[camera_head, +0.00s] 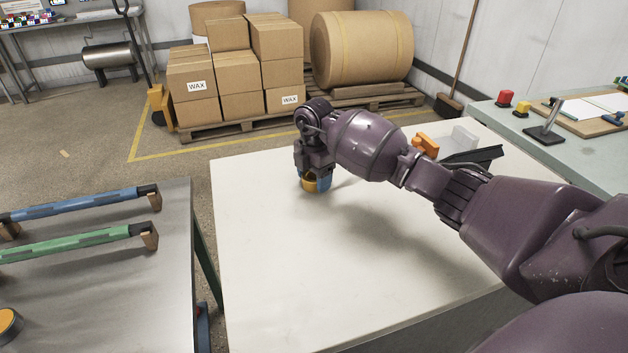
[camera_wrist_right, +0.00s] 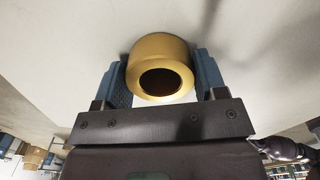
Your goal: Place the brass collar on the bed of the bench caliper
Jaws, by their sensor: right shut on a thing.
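The brass collar (camera_head: 309,185) is a short gold ring, low over the far left part of the white table. My right gripper (camera_head: 315,182) is shut on it. In the right wrist view, the collar (camera_wrist_right: 158,50) sits between the two blue fingers of the gripper (camera_wrist_right: 163,78), its dark bore facing the camera. I cannot tell whether the collar touches the table. An orange part (camera_head: 426,144), a pale grey block (camera_head: 458,141) and a dark angled piece (camera_head: 476,158) stand behind my right arm. They are partly hidden, and I cannot tell whether they are the bench caliper. My left gripper is out of view.
The white table (camera_head: 262,265) is bare at its front and left. A grey table (camera_head: 120,285) at left holds blue (camera_head: 80,204) and green (camera_head: 75,243) bars. A pale green bench (camera_head: 575,150) is at right. Wax boxes (camera_head: 195,90) stand on a pallet behind.

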